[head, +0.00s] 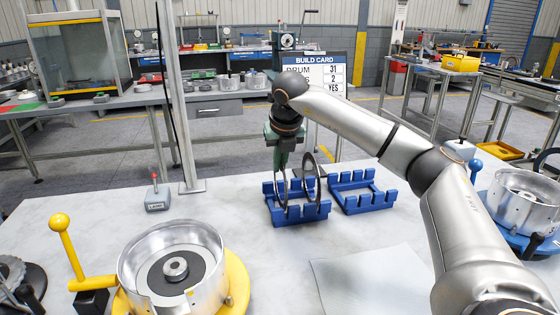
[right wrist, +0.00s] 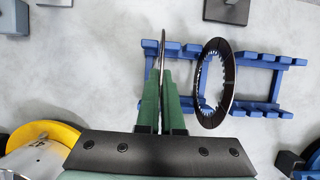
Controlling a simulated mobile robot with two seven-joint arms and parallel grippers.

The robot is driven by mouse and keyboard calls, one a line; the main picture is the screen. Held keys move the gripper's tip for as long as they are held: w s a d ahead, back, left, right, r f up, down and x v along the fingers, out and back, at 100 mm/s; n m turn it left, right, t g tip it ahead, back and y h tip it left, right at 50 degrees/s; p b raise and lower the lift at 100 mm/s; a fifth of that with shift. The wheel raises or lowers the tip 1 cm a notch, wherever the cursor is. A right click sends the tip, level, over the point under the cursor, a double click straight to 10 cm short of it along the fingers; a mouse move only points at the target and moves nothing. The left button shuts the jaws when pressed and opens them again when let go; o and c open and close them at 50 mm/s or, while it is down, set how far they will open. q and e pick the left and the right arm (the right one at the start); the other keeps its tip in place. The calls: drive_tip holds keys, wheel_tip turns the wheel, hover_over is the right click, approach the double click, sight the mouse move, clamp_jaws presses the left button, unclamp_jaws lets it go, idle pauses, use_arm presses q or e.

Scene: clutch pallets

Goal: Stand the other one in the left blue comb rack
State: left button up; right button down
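The left blue comb rack (head: 297,213) stands on the light table; it also shows in the right wrist view (right wrist: 189,50). My right gripper (head: 281,160) points down over its left part. Its green fingers (right wrist: 162,105) are shut on a thin dark disc (right wrist: 162,48), seen edge-on and upright. The held disc's lower edge is at the left rack; I cannot tell whether it sits in a slot. The other disc, a dark toothed ring (right wrist: 231,75), stands slightly tilted at the right part of the same rack, apart from the fingers. My left gripper is not in view.
A second blue comb rack (head: 362,202) stands just to the right and looks empty. A metal drum on a yellow base (head: 238,285) is at front left, another drum (head: 525,200) at far right. A build card (head: 320,68) stands behind. A pale sheet (head: 370,280) lies in front.

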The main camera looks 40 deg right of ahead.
idle(0.3)
drive_tip(key=c, duration=1)
unclamp_jaws()
drive_tip(key=shift+f, duration=0.1)
